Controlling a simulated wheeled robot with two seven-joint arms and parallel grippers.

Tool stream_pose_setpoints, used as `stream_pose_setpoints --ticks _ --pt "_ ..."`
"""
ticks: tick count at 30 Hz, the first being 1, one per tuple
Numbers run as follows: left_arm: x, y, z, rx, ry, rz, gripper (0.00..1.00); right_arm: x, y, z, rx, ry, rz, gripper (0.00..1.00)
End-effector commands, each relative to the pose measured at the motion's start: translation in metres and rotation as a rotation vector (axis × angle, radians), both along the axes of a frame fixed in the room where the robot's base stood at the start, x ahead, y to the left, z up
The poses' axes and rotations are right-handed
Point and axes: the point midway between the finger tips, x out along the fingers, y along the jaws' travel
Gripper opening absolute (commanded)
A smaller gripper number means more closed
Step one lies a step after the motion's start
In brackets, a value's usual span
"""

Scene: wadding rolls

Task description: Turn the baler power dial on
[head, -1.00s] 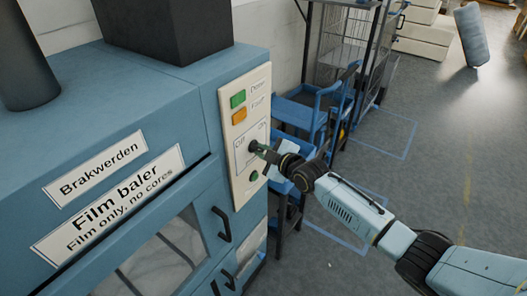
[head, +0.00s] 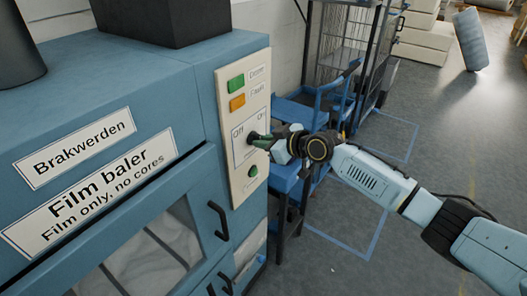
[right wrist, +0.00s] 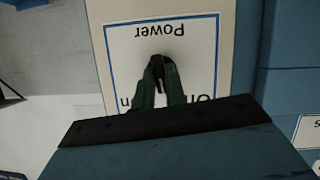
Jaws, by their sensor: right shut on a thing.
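The power dial (head: 250,136) is a small dark knob on the baler's cream control panel (head: 239,188), between the printed words Off and On. My right gripper (head: 257,139) is shut on the dial, its arm coming in from the right. In the right wrist view the green fingers (right wrist: 161,80) close around the dark dial (right wrist: 173,78) on a white, blue-edged plate labelled Power, seen upside down. The fingers hide most of the dial, so I cannot tell which way it points. My left gripper is out of view.
A green button (head: 236,84) and an orange one (head: 237,102) sit above the dial; another green button (head: 253,171) sits below. A black door handle (head: 219,221) sticks out beneath. A blue cart (head: 300,112) stands behind my right gripper. Open floor lies to the right.

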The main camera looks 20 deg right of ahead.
Motion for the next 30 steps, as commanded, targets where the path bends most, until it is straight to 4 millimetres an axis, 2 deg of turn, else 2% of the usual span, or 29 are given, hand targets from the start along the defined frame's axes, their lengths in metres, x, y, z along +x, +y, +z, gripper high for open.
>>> stream_pose_setpoints --ticks 1,12,21,30 --pt "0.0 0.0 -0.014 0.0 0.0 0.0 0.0 0.001 -0.001 -0.006 0.036 0.027 -0.001 0.0" --pt "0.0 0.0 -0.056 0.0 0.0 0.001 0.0 0.002 -0.002 -0.005 0.317 0.245 0.0 0.0" --pt "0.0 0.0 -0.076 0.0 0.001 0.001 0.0 0.003 -0.003 -0.004 0.527 0.411 0.0 0.0" --pt "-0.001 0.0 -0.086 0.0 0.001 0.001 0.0 0.003 -0.004 -0.004 0.672 0.526 0.001 0.0"
